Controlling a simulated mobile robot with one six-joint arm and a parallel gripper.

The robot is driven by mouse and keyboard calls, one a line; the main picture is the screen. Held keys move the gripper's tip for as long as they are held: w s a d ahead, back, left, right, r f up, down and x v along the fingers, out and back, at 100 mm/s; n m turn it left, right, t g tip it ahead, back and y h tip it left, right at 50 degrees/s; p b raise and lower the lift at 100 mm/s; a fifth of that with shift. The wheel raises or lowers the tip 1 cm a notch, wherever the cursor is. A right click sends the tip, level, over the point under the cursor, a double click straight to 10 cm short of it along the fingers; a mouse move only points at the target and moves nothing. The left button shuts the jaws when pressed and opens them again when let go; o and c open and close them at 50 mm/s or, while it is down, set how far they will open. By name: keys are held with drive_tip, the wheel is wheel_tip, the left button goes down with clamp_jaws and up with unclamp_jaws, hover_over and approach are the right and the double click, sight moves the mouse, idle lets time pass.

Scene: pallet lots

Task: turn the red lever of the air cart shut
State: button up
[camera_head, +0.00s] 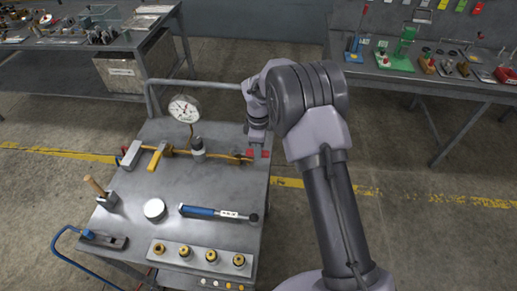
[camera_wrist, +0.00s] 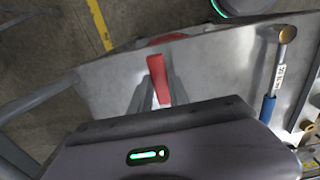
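The air cart (camera_head: 225,235) stands in the middle of the head view. A round white gauge (camera_head: 184,109) rises above its brass pipe line. The red lever (camera_head: 265,154) is at the right end of this line, partly hidden by my gripper (camera_head: 257,145), which points down at it. In the wrist view the red lever (camera_wrist: 158,80) shows as a red bar between the grey fingers of my gripper (camera_wrist: 157,92). Whether the fingers press on it cannot be told. A second red patch (camera_wrist: 167,38) shows just beyond. A yellow lever (camera_head: 156,158) sits farther left on the line.
On the cart lie a blue torque wrench (camera_head: 212,212), a round silver tin (camera_head: 154,209), a wooden-handled tool (camera_head: 97,189) and a block with several brass fittings (camera_head: 203,257). Loaded workbenches stand behind at left (camera_head: 130,40) and right (camera_head: 462,92). Floor between them is clear.

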clamp_jaws()
idle(1.0)
drive_tip(key=shift+s, duration=0.1)
drive_tip(key=s+m, duration=0.1)
drive_tip(key=m, duration=0.1)
drive_tip(key=s+a+m, duration=0.1)
drive_tip(key=s+m, duration=0.1)
drive_tip(key=shift+a, duration=0.15)
drive_tip(key=m, duration=0.1)
drive_tip(key=s+a+m, duration=0.1)
drive_tip(key=m, duration=0.1)
drive_tip(key=shift+s+a, duration=0.15)
drive_tip(key=shift+s, duration=0.1)
drive_tip(key=a+m, duration=0.1)
drive_tip(key=s+m, duration=0.1)
drive_tip(key=shift+s+a+m+b, duration=0.1)
drive_tip(key=shift+a+m+b, duration=0.2)
drive_tip(key=shift+a+b, duration=0.05)
drive_tip(key=a+m, duration=0.1)
drive_tip(key=m, duration=0.1)
drive_tip(key=s+a+m, duration=0.1)
drive_tip(key=a+m, duration=0.1)
drive_tip(key=shift+a+m+b, duration=0.1)
drive_tip(key=shift+m+b, duration=0.2)
drive_tip(key=shift+a+m, duration=1.45)
drive_tip(key=shift+m, duration=0.45)
drive_tip(key=shift+r, duration=0.1)
